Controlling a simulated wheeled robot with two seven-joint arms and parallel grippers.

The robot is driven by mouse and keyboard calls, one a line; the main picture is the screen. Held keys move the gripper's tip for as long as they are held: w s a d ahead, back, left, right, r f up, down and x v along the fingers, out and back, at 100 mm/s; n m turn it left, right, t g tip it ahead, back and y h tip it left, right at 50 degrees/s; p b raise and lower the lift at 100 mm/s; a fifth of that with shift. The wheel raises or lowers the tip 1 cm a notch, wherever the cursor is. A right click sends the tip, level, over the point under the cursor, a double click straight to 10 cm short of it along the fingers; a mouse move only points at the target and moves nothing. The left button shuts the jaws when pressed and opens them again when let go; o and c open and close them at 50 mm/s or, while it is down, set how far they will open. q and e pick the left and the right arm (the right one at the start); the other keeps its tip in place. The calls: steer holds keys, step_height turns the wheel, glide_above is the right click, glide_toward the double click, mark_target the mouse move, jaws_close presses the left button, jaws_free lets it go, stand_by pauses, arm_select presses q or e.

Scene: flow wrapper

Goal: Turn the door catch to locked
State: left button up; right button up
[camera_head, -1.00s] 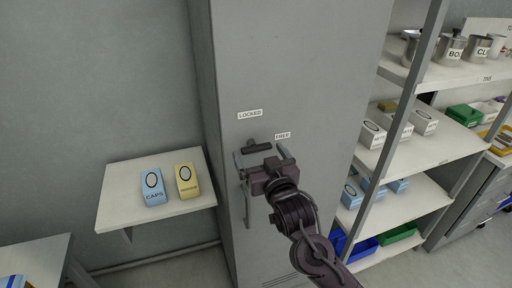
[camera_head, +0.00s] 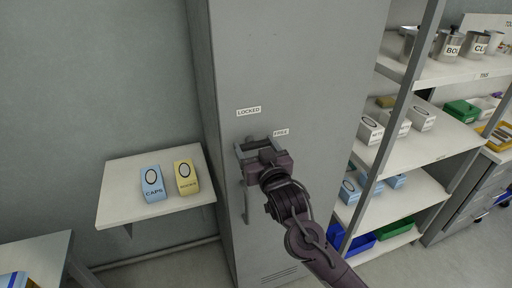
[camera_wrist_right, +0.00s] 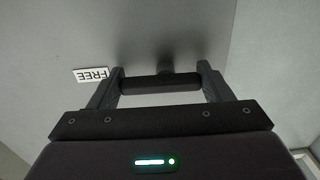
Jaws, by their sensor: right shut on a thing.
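The door catch is a dark bar on the grey cabinet door (camera_head: 300,60). In the right wrist view the catch (camera_wrist_right: 160,84) lies crosswise between the two fingers, with a finger at each end. My right gripper (camera_head: 258,146) is shut on it, and it also shows in the right wrist view (camera_wrist_right: 162,86). In the head view the gripper hides most of the catch. The LOCKED label (camera_head: 248,111) is above and left of the catch. The FREE label (camera_head: 281,132) is to its upper right, and it also shows in the right wrist view (camera_wrist_right: 91,74). My left gripper is not in view.
A vertical door handle (camera_head: 247,203) is below the catch. A white wall shelf (camera_head: 125,187) at left holds a blue CAPS box (camera_head: 153,184) and a yellow box (camera_head: 186,177). Open shelving (camera_head: 440,138) with boxes, bins and metal pots stands at right.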

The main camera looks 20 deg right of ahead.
steer(key=shift+n, duration=0.3)
steer(key=n+p, duration=0.1)
steer(key=n, duration=0.1)
steer(key=shift+r+n+p, duration=0.2)
steer(key=shift+n+p, duration=0.1)
steer(key=shift+p, duration=0.1)
steer(key=n+p, duration=0.2)
steer(key=n, duration=0.3)
steer(key=shift+r+p, duration=0.15)
steer(key=shift+p, duration=0.15)
steer(key=n+p, duration=0.2)
steer(key=n, duration=0.3)
steer(key=shift+r+n, duration=0.15)
steer(key=shift+n, duration=0.25)
steer(key=shift+a+n+p, duration=0.1)
steer(key=shift+n+p, duration=0.8)
steer(key=shift+n, duration=1)
steer(key=o, duration=1)
